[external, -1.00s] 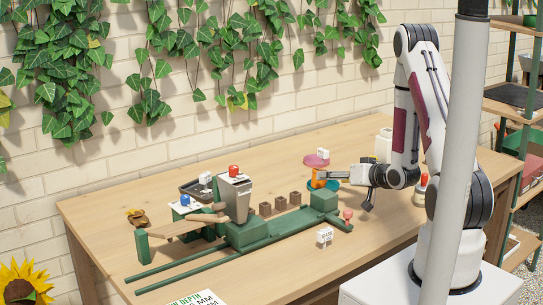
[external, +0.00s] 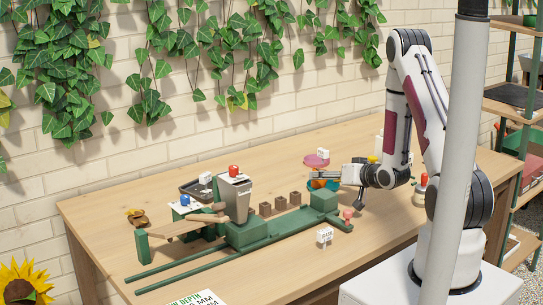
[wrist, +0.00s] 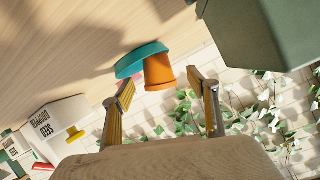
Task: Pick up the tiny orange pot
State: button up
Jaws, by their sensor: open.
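The tiny orange pot (wrist: 158,72) shows in the wrist view, just beyond and between my fingertips, against a teal saucer (wrist: 132,62). In the external view the orange pot (external: 318,184) is partly hidden behind my gripper, with the teal saucer (external: 334,187) beside it. My gripper (wrist: 164,88) is open and empty, one finger on each side of the pot's line. In the external view my gripper (external: 326,174) reaches left over the table at the pot. I cannot tell whether a finger touches it.
A pink saucer (external: 316,161) with a white tag is close behind. A green block (external: 323,201) of the bench fixture stands just left and in front; small brown blocks (external: 281,203) lie beyond.

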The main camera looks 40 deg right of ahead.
jog(key=shift+x, duration=2)
jog(key=shift+d, duration=0.15)
jog(key=shift+c, duration=0.3)
jog(key=c, duration=1.3)
jog(key=shift+r, duration=0.15)
jog(key=shift+r, duration=4.85)
